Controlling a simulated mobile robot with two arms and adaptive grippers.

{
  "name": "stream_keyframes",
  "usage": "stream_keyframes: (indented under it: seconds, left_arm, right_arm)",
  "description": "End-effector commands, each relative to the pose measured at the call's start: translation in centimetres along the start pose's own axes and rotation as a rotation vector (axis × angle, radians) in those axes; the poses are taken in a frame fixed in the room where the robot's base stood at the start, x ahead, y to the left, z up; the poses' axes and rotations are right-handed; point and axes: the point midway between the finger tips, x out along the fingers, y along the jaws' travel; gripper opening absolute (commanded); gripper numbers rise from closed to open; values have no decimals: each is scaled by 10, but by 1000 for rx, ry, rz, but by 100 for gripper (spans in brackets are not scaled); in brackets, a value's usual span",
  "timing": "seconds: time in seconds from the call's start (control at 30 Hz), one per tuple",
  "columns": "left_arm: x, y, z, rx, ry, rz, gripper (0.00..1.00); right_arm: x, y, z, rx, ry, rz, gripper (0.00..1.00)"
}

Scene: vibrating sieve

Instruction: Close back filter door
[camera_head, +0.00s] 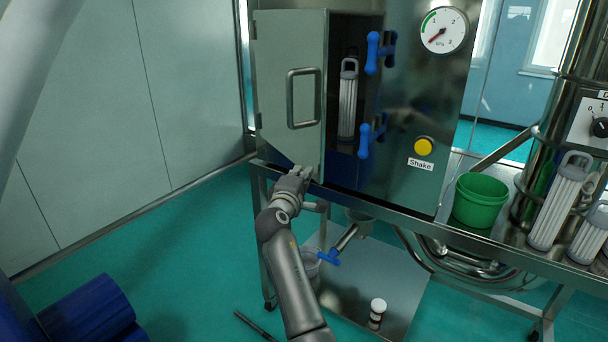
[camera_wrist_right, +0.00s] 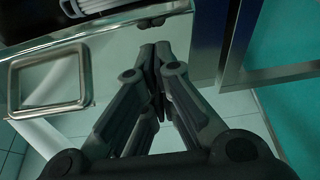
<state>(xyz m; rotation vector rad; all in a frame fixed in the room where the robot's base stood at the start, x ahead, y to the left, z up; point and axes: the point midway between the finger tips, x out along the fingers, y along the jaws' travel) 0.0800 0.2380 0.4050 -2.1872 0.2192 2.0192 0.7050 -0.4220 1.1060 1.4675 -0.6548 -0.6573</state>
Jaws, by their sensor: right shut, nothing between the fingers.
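The filter door (camera_head: 272,75) stands open on the left side of the steel cabinet (camera_head: 410,100), with a metal loop handle (camera_head: 304,98) on it. A white filter (camera_head: 348,98) hangs inside the opening. Two blue latches (camera_head: 372,52) are on the cabinet at the opening's right edge. My right gripper (camera_head: 301,174) is shut and empty, at the door's lower edge; I cannot tell whether it touches. In the right wrist view the shut fingers (camera_wrist_right: 158,65) point at the door panel, with the handle (camera_wrist_right: 48,78) to the left. My left gripper is not seen.
A green bucket (camera_head: 480,200) and white filters (camera_head: 560,205) stand on the steel bench to the right. A steel frame and lower shelf (camera_head: 350,285) with a small jar (camera_head: 377,313) lie below the cabinet. The floor at left (camera_head: 190,240) is mostly clear.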

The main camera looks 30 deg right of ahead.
Motion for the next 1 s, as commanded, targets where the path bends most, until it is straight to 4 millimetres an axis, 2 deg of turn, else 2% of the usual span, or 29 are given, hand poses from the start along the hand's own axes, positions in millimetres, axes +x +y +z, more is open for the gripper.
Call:
stream_keyframes:
  seconds: [0.13,0.27,0.57,0.8,1.0]
  left_arm:
    - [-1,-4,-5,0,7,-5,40]
    - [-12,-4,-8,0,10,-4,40]
    - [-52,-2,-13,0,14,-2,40]
    - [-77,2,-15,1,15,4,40]
    - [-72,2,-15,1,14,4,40]
  right_arm:
    - [1,0,1,-1,1,0,0]
    - [8,2,8,-5,18,-1,0]
    - [37,5,38,-9,125,0,0]
    - [68,4,65,-9,219,1,0]
    - [97,0,84,-2,239,3,0]
